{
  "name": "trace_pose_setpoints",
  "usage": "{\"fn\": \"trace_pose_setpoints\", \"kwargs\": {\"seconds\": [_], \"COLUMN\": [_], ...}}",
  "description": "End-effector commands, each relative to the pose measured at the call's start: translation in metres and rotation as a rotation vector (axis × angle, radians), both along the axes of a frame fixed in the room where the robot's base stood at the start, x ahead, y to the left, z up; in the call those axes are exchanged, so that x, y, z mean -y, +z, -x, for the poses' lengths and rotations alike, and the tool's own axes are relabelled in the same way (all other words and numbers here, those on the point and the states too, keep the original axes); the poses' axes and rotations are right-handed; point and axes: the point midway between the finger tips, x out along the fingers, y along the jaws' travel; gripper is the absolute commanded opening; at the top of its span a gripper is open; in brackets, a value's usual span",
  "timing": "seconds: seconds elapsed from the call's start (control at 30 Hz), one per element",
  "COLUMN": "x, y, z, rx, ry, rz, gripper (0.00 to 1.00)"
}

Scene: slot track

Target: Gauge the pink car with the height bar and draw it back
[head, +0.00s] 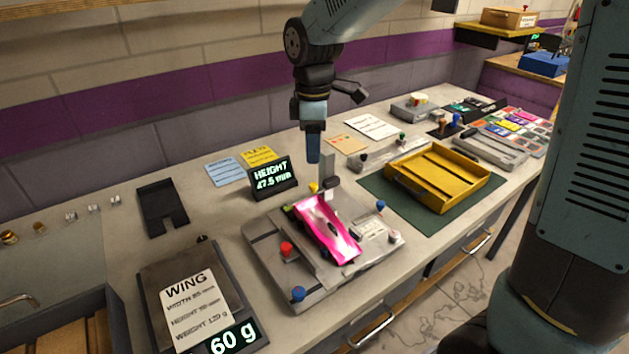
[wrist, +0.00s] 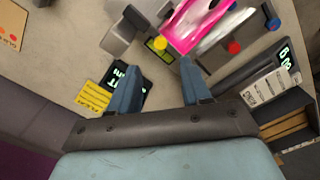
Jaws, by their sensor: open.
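The pink car (head: 327,228) with a white stripe sits on a grey gauge plate (head: 270,243) on the bench. It also shows at the top of the wrist view (wrist: 207,22). A grey upright post (head: 327,168) with a dark knob stands at the car's back end; I take it for the height bar's post. The height display (head: 271,178) behind the plate reads 47.5 mm. My gripper (head: 313,158) is above the back of the plate, near the post. In the wrist view my gripper (wrist: 158,75) is open, with nothing between its fingers.
A scale (head: 152,266) reading 60 g, with a WING card, stands left of the plate. A yellow tray (head: 437,178) on a green mat is at the right. Red, blue and yellow knobs stick up around the plate. Blue and yellow cards lie behind the display.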

Motion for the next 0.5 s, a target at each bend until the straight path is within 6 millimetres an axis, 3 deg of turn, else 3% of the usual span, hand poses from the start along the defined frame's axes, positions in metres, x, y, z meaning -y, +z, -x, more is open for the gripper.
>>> {"fn": "trace_pose_setpoints", "kwargs": {"seconds": [0.3, 0.5], "x": [0.001, 0.0], "y": [-0.058, -0.084], "z": [0.001, 0.001], "rx": [-0.003, -0.001], "ry": [-0.002, -0.001], "rz": [0.002, 0.001], "gripper": [0.48, 0.48]}}
